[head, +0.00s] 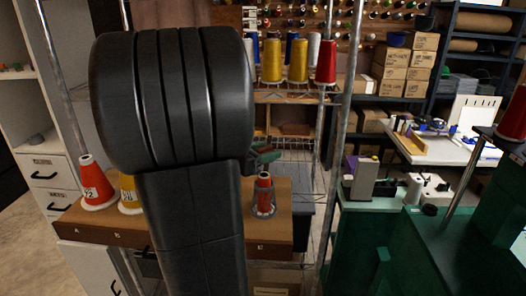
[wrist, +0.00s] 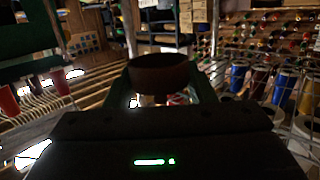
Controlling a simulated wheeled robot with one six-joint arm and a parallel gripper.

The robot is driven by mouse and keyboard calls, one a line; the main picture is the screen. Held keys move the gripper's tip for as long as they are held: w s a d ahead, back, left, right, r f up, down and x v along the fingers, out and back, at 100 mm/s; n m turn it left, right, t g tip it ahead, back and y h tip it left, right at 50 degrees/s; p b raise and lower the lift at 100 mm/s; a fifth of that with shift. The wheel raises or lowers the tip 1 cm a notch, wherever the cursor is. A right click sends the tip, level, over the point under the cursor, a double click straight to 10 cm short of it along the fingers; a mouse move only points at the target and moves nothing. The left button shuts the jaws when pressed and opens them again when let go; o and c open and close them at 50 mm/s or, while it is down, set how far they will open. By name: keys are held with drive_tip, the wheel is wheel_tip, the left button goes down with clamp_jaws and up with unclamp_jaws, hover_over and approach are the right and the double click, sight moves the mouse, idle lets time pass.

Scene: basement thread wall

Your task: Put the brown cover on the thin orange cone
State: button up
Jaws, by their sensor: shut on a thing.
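The brown cover (wrist: 160,72) is a short round band, held between the two green fingers of my gripper (wrist: 163,88) in the wrist view. In the head view my gripper (head: 265,157) is mostly hidden behind my black arm, with only a green finger part and a bit of brown showing. A thin orange cone (head: 263,196) with dark bands stands upright on the wooden shelf board, just below my gripper. The cover is above the cone and apart from it. A small patch of red and white shows between the fingers below the cover.
A wider orange-red cone (head: 95,186) and a yellow cone (head: 129,196) stand left on the same wooden board (head: 278,236). Metal rack posts (head: 335,130) rise close to the right. Yellow and red cones (head: 326,62) stand on a shelf behind. Green machines stand at right.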

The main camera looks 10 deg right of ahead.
sight(262, 173)
drive_tip(key=shift+f+b, duration=2)
drive_tip(key=shift+b, duration=0.1)
drive_tip(key=shift+f, duration=0.95)
drive_tip(key=shift+f, duration=0.25)
drive_tip(key=shift+f, duration=0.1)
drive_tip(key=o, duration=1)
drive_tip(key=shift+a, duration=0.15)
drive_tip(key=v, duration=1.3)
drive_tip(key=shift+s+a+b, duration=0.25)
drive_tip(key=shift+b, duration=0.15)
